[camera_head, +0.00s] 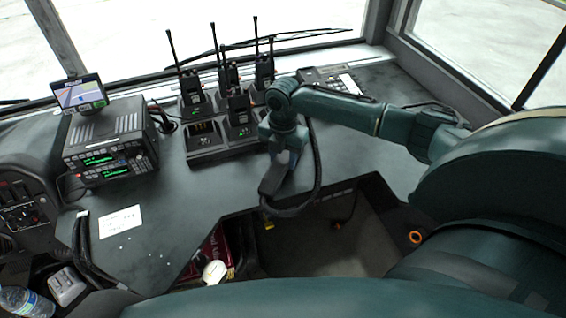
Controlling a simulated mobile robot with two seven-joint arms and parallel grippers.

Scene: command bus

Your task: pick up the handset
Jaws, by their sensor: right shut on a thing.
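My right gripper (283,160) reaches down over the front edge of the dashboard. It is shut on a dark handset (272,182), which hangs at the edge of the desk cut-out. A thick black cord loops from the handset's lower end up beside my right wrist. The gripper and wrist hide part of the handset, and I cannot tell whether it touches the desk. My left gripper is not in view.
A charger rack (208,152) with several antenna radios stands behind and left of the gripper. A radio unit (110,150) with a small screen (80,93) is further left. A white card (120,222) lies on the desk. A bottle (25,302) is at lower left.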

